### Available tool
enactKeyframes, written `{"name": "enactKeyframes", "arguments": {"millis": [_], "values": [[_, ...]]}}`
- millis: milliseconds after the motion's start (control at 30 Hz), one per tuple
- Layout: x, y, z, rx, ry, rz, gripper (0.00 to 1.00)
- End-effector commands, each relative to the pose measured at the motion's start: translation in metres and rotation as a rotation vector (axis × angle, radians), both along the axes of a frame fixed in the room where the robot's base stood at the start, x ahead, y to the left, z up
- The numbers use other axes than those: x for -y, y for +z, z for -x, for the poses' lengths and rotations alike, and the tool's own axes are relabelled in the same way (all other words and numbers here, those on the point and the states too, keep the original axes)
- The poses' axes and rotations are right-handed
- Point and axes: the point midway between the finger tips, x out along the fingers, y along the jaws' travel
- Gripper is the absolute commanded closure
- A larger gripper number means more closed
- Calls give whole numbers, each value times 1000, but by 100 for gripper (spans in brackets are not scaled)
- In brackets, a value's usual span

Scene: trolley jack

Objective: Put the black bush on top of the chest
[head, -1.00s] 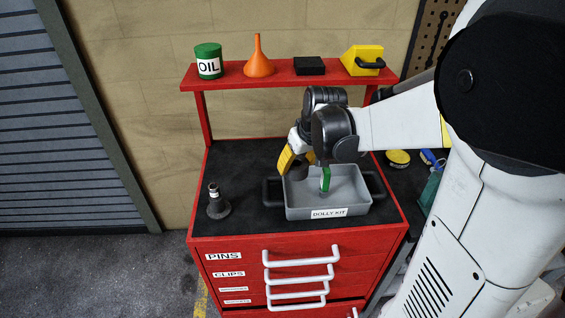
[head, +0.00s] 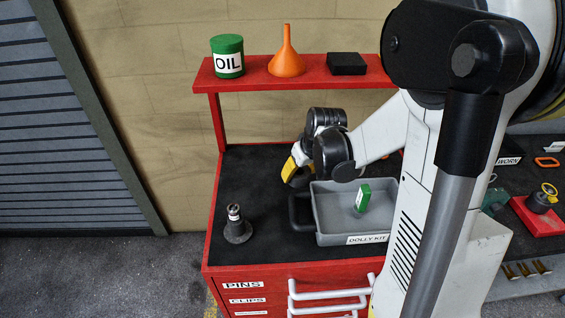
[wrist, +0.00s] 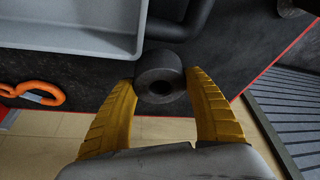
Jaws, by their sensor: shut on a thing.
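The black bush (wrist: 160,64), a short thick ring with a hole, is between the two yellow fingers of my gripper (wrist: 162,92) in the wrist view. My gripper is shut on it. In the head view my gripper (head: 293,170) hangs over the black top of the red chest (head: 262,185), just left of the grey tray. I cannot clearly make out the bush there against the dark top. In the wrist view the chest's top (wrist: 235,50) lies beyond the bush; I cannot tell whether they touch.
A grey tray (head: 326,226) labelled DOLLY KIT holds a green item (head: 363,197). A dark conical stand (head: 237,230) is at left. A raised shelf bears an oil can (head: 228,57), funnel (head: 287,58) and black block (head: 347,63). The top between stand and tray is clear.

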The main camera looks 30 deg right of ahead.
Motion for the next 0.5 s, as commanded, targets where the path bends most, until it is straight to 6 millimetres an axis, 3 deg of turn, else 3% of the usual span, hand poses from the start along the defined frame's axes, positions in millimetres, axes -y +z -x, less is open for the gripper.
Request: {"name": "enactKeyframes", "arguments": {"millis": [200, 500], "values": [[0, -40, 0, 0, 0, 0, 82], [0, -35, -59, 1, 1, -1, 82]]}}
